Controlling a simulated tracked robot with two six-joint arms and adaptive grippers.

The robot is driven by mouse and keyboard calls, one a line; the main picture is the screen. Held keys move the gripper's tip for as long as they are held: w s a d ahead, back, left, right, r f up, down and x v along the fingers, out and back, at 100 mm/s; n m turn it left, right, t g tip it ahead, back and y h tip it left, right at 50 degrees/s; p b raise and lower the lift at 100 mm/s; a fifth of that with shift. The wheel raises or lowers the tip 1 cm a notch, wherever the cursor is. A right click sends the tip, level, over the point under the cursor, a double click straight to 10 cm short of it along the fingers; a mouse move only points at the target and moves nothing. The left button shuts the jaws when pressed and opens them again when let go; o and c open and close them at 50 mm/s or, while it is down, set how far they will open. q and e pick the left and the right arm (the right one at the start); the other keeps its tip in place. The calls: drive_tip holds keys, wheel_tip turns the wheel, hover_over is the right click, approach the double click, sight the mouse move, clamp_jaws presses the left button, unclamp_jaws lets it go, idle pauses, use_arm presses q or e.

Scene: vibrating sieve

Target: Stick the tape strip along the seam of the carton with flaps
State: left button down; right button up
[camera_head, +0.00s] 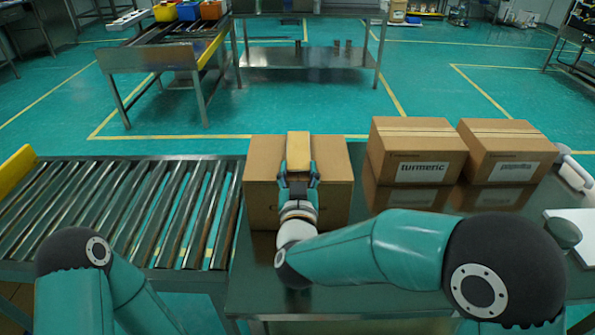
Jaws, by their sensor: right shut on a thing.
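The brown carton (262,190) stands on the metal table at the end of the roller conveyor. Its flaps look closed. The tan tape strip (298,147) is over the middle of the carton's top and points away from me. I cannot tell whether it touches the top. The strip hides the middle of the top, so the seam under it does not show. My right gripper (298,172) is shut on the near end of the strip, at the carton's near side. My left arm shows at the lower left, but its gripper is out of view.
A turmeric carton (418,145) and a paprika carton (503,145) stand to the right on the metal table (375,297). The roller conveyor (120,215) lies left of the carton. A white object (573,228) lies at the table's right edge.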

drive_tip(key=shift+s+r, duration=0.1)
drive_tip(key=shift+r, duration=0.05)
idle(0.6)
drive_tip(key=o, duration=0.8)
wheel_tip(320, 180, up, 8)
drive_tip(key=p, duration=0.5)
idle(0.9)
idle(0.3)
